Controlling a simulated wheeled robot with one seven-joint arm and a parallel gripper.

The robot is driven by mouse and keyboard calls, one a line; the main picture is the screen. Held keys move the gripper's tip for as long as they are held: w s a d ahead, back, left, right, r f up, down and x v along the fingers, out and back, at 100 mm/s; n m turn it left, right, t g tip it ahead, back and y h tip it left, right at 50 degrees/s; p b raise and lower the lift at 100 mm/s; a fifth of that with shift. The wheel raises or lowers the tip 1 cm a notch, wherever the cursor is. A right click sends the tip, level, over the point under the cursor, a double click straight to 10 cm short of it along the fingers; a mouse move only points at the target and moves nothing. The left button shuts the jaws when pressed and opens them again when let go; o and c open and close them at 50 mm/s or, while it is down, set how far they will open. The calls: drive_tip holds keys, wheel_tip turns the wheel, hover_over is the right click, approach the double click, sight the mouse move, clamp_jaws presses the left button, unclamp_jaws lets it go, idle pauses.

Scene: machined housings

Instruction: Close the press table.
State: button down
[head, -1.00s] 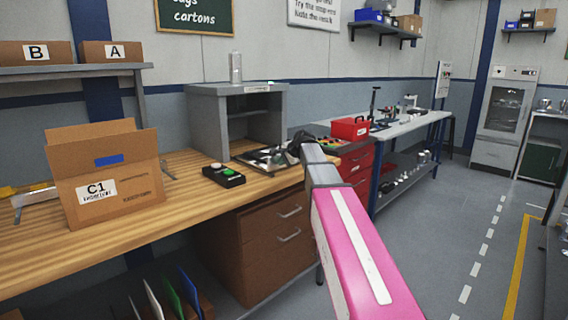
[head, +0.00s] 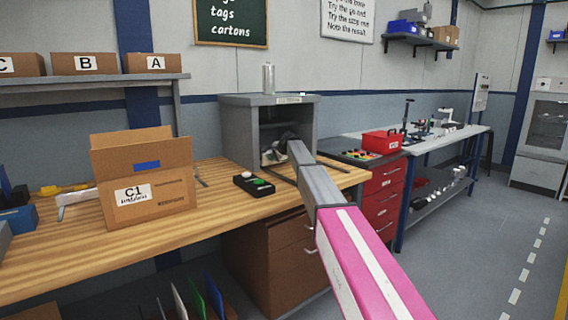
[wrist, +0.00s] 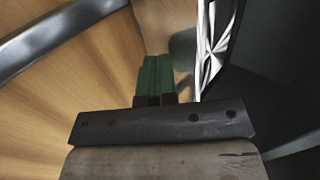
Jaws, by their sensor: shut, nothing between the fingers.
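The press (head: 238,130) is a grey box with an open front, standing on the wooden bench. Its press table (head: 268,163) shows as a plate with shiny parts, at the mouth of the press and mostly inside it. My gripper (head: 290,140) reaches to the press opening and partly hides the table. In the wrist view my gripper's green fingers (wrist: 156,75) are shut together with nothing between them. A shiny metal piece (wrist: 212,48) is just right of the fingers; whether they touch is unclear.
A black control box (head: 254,184) with a green button sits on the bench left of the press front. An open carton marked C1 (head: 150,205) stands further left. A red case (head: 382,142) stands on the drawer cabinet at right.

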drive_tip(key=shift+w+a, duration=0.5)
drive_tip(key=shift+w, duration=0.2)
drive_tip(key=shift+w+a, duration=0.5)
drive_tip(key=shift+w, duration=0.2)
drive_tip(key=shift+r, duration=0.1)
